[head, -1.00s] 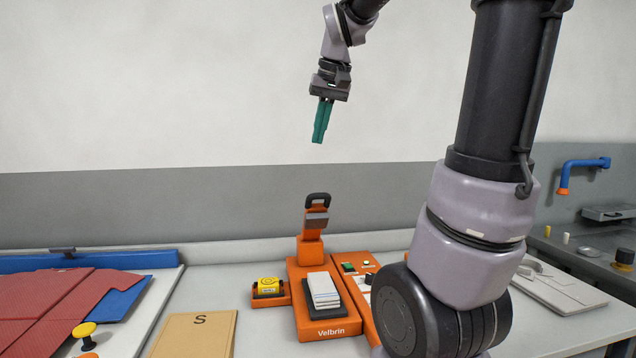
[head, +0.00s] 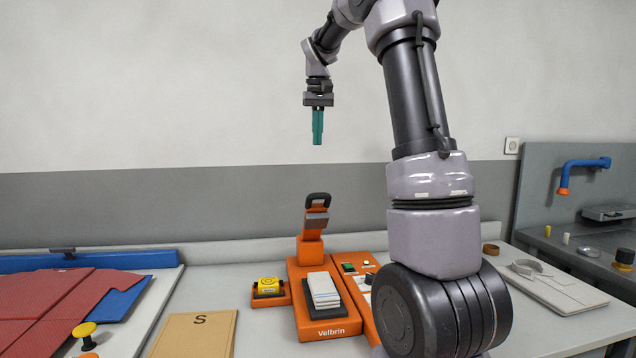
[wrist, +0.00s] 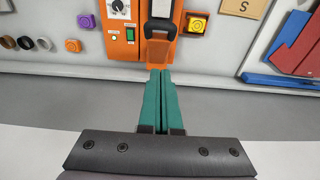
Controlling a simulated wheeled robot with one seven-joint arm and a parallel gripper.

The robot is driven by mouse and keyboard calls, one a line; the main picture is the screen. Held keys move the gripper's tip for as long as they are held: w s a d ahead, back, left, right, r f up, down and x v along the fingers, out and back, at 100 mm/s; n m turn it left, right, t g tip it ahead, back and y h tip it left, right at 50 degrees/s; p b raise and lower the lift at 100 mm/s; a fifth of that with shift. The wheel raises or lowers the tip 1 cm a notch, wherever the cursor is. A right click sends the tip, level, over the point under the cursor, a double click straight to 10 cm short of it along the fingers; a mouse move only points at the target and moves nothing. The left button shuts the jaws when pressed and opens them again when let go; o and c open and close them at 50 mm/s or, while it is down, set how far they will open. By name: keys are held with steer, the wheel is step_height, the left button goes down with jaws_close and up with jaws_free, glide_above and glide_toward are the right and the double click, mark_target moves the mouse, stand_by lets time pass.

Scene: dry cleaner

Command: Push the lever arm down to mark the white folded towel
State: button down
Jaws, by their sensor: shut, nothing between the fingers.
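The orange marking press (head: 325,331) stands on the counter with "Velbrin" on its front. Its lever arm (head: 316,222) is raised, with a dark loop handle (head: 318,200) at the top. The white folded towel (head: 323,288) lies on the dark pad of the press, below and in front of the lever. My gripper (head: 317,142) points straight down, green fingers shut and empty, in the air well above the lever handle. In the wrist view the shut fingers (wrist: 162,75) appear just below the orange lever (wrist: 158,50), and the towel shows only partly.
A tan "S" folder (head: 195,335), a red garment (head: 45,300) and a blue bar (head: 90,260) lie left. The air around the lever is clear.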

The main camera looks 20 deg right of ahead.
step_height(320, 180, down, 13)
steer(key=s, duration=0.1)
steer(key=shift+a, duration=0.15)
stand_by(0.3)
steer(key=shift+s+f, duration=0.1)
steer(key=shift+s, duration=0.05)
